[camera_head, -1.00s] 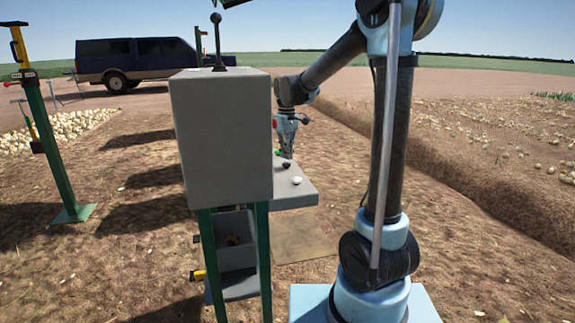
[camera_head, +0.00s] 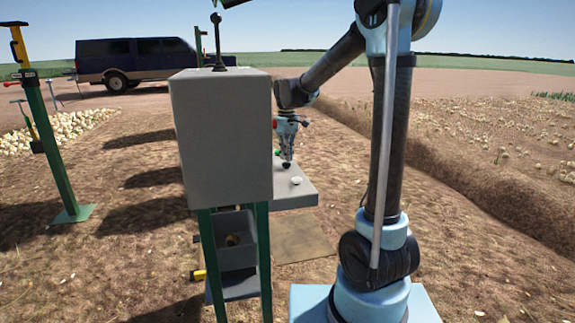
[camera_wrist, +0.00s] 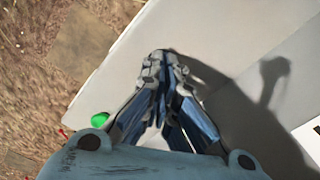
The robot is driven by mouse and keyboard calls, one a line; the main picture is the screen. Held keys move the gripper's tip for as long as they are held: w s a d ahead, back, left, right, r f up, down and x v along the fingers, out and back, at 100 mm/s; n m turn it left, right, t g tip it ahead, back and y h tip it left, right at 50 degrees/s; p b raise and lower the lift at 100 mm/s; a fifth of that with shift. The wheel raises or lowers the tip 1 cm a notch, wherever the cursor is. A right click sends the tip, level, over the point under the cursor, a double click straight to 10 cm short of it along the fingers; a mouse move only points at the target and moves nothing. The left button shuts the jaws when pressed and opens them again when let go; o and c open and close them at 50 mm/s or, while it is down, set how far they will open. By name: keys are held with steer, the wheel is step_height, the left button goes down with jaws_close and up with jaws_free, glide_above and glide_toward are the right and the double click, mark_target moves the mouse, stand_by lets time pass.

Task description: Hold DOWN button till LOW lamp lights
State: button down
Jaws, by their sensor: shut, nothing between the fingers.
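My gripper (camera_head: 287,160) is shut and points down over the grey control shelf (camera_head: 300,195). Its fingertips are at the black button (camera_head: 286,166), touching it or just above; I cannot tell which. A white button (camera_head: 297,181) stands nearer on the shelf, clear of the fingers. In the wrist view my gripper's closed fingers (camera_wrist: 160,58) reach over the pale shelf (camera_wrist: 120,75), and they hide the black button. A green round piece (camera_wrist: 100,119) shows beside the fingers. No label for DOWN or LOW is readable, and no lit lamp can be made out.
A tall grey cabinet (camera_head: 222,140) on green legs stands left of my gripper and hides part of the shelf. A grey bin (camera_head: 236,250) hangs below it. A green post (camera_head: 48,150) and a dark van (camera_head: 140,62) stand farther left. Open soil lies to the right.

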steer(key=shift+f, duration=0.8)
stand_by(4.5)
steer(key=shift+r, duration=3.5)
